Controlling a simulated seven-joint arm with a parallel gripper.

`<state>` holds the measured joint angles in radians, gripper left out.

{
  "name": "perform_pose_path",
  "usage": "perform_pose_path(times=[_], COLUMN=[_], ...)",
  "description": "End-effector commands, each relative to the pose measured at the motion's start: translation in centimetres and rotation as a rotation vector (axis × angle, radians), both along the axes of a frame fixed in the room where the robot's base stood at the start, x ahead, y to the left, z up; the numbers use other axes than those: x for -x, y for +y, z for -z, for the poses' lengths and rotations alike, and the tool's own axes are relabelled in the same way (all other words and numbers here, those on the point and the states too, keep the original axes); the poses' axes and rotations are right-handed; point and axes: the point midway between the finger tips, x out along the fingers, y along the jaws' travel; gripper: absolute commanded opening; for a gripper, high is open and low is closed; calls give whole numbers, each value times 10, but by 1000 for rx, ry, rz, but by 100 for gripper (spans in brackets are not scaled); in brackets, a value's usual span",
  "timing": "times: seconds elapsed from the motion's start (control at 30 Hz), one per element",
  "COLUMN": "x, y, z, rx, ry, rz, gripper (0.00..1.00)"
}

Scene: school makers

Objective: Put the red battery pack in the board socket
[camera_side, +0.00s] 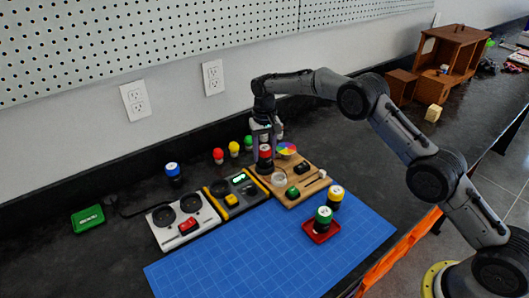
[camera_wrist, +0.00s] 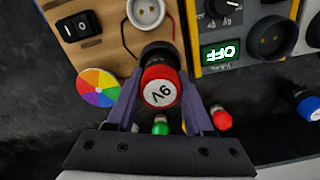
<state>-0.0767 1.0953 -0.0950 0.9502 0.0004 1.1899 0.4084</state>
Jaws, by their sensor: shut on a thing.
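The red battery pack (camera_side: 265,152) has a dark body and a red top ring with a white "9V" label. It is upright between the fingers of my gripper (camera_side: 263,138), which is shut on it. The wrist view shows the red pack (camera_wrist: 158,88) between both fingers.
The board also holds a black switch (camera_side: 302,168), a green block (camera_side: 292,192) and a colour wheel (camera_side: 287,148). A grey-yellow tester (camera_side: 237,193) and white unit (camera_side: 183,221) stand left. Green (camera_side: 323,216), yellow (camera_side: 336,195) and blue packs (camera_side: 173,169) stand nearby. The blue mat (camera_side: 250,255) has free room.

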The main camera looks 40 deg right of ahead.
Motion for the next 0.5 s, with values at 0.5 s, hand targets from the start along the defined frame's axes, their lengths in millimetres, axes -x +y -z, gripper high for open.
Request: perform_pose_path(times=[0.5], x=[0], y=[0], z=[9], rx=[0], ry=[0], rz=[0], gripper=[0])
